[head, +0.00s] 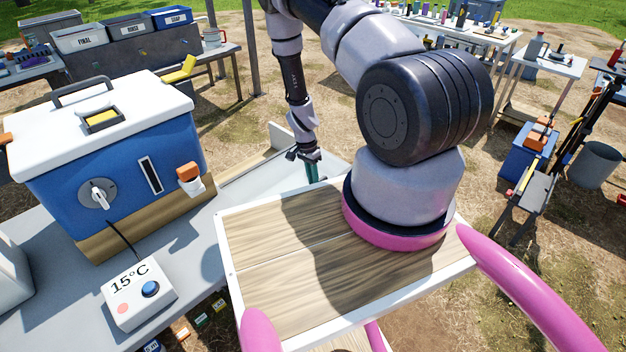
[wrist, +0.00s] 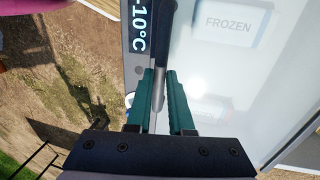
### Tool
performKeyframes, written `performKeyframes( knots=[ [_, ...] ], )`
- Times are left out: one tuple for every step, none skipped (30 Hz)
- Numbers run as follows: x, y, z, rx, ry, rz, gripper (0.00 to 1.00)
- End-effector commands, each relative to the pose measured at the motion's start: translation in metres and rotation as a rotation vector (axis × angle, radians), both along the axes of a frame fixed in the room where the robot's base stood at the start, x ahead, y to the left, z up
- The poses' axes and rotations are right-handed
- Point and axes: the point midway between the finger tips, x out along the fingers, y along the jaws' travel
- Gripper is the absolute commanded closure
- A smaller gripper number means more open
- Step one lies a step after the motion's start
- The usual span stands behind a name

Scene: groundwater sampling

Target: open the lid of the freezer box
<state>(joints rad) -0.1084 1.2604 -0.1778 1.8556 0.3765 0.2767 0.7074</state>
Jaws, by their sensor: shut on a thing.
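My gripper (wrist: 159,76) has teal fingers and is shut on a grey bar handle (wrist: 159,40) in the wrist view. The handle runs along the edge of a pale, glassy lid (wrist: 200,75). A FROZEN label (wrist: 229,24) shows through or under it, with a blurred reddish label lower down. In the head view my gripper (head: 312,172) points down at a pale, low box (head: 262,180), which seems to be the freezer box. My arm and the wooden board hide much of it, so I cannot tell the lid's angle there.
A blue cooler (head: 125,150) with a white lid stands on the grey table at left, beside a 15°C control box (head: 140,293). A wood-topped board (head: 285,265) lies in front. Tables with bottles and bins stand behind. Bare ground lies right of the board.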

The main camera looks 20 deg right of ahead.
Motion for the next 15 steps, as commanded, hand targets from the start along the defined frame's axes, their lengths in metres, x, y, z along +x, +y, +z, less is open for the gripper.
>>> performKeyframes(
  knots=[
    [0.000, 0.000, 0.000, 0.000, 0.000, 0.000, 1.00],
    [0.000, 0.000, 0.000, 0.000, 0.000, 0.000, 1.00],
    [0.000, 0.000, 0.000, 0.000, 0.000, 0.000, 1.00],
    [0.000, 0.000, 0.000, 0.000, 0.000, 0.000, 1.00],
    [0.000, 0.000, 0.000, 0.000, 0.000, 0.000, 1.00],
    [0.000, 0.000, 0.000, 0.000, 0.000, 0.000, 1.00],
    [0.000, 0.000, 0.000, 0.000, -0.001, 0.000, 1.00],
    [0.000, 0.000, 0.000, 0.000, -0.001, 0.000, 1.00],
    [0.001, 0.000, 0.000, 0.000, -0.001, 0.000, 1.00],
    [0.002, 0.001, 0.000, 0.000, -0.001, 0.000, 1.00],
    [0.003, 0.001, 0.000, 0.000, -0.001, 0.000, 1.00],
    [0.005, 0.002, 0.000, 0.000, -0.001, 0.000, 1.00],
    [0.007, 0.003, 0.000, 0.000, -0.001, 0.000, 1.00],
    [0.010, 0.004, 0.000, 0.000, -0.002, 0.001, 1.00],
    [0.016, 0.007, 0.000, 0.001, -0.003, 0.002, 1.00]
  ],
)
